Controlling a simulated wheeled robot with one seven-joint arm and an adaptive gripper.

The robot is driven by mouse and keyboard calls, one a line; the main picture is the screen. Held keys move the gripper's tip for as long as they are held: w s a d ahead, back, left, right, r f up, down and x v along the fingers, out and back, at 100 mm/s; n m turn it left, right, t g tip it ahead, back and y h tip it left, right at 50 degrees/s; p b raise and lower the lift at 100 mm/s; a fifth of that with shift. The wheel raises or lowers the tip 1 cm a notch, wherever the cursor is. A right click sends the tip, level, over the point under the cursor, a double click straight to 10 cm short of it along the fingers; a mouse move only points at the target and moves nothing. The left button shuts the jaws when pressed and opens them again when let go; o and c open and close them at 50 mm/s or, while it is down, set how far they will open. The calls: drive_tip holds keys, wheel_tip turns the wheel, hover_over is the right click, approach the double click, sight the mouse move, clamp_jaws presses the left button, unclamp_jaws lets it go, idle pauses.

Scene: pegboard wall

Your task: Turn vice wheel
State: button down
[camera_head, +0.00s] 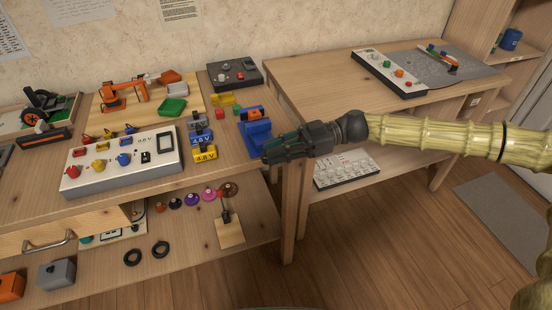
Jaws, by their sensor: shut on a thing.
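A blue vice (256,131) stands at the front right edge of the left workbench. An orange block (251,112) sits at its top. My gripper (270,153) is dark and reaches in from the right, with its fingers at the front of the vice. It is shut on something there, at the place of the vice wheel. The wheel itself is hidden behind the fingers, so its angle cannot be told.
Yellow and blue 4.5 V blocks (204,153) and a white control panel (120,162) lie left of the vice. A dark box (234,73) lies behind.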

drive_tip(key=shift+y+b, duration=0.3)
drive_tip(key=shift+b, duration=0.15)
drive_tip(key=c, duration=1.7)
unclamp_jaws()
drive_tip(key=shift+d, duration=0.15)
drive_tip(key=v, duration=1.2)
drive_tip(key=shift+w, duration=0.1)
